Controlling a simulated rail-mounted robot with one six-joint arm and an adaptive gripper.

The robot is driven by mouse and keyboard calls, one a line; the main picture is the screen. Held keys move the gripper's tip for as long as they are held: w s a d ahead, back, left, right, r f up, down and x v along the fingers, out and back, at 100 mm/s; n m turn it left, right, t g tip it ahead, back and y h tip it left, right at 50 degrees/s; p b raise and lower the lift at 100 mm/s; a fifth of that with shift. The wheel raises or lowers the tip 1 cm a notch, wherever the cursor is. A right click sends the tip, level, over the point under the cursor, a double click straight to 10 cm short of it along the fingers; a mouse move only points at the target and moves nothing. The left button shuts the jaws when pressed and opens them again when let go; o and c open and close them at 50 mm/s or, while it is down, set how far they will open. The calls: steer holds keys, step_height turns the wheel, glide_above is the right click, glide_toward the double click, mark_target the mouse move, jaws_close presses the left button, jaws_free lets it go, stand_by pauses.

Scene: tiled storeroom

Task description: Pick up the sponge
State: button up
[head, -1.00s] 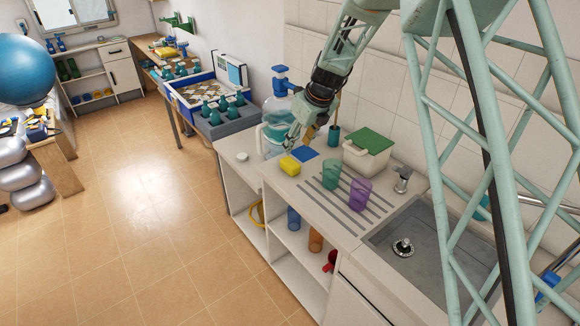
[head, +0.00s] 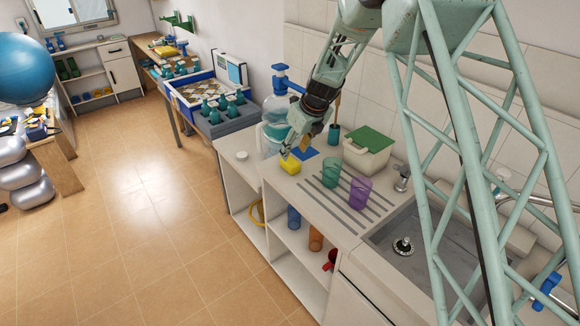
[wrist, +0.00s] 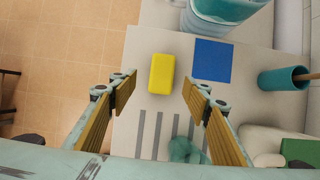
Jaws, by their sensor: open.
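A yellow sponge (head: 289,165) lies on the light counter (head: 318,205) near its left end. In the wrist view the sponge (wrist: 161,73) is upright in the picture, a little beyond the fingertips and about midway between them. My gripper (wrist: 158,88) is open, one finger on each side of the sponge's line, with nothing between the fingers. In the head view my gripper (head: 290,150) is just above the sponge; its fingertips are hard to make out there. Whether they touch the sponge cannot be told.
A blue square (wrist: 213,60) lies right of the sponge. A large water bottle (head: 275,125), a teal cup with a stick (wrist: 283,78), a green-lidded box (head: 367,153), a teal glass (head: 331,172) and a purple glass (head: 360,191) stand nearby. A sink (head: 425,260) is at right.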

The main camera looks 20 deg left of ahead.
mark_target(290, 161)
steer(key=shift+x, duration=1.8)
steer(key=shift+f, duration=0.15)
steer(key=shift+b+x, duration=0.45)
steer(key=shift+x, duration=2.05)
steer(key=shift+w+d, duration=0.15)
steer(key=shift+c, duration=0.3)
steer(key=c, duration=0.7)
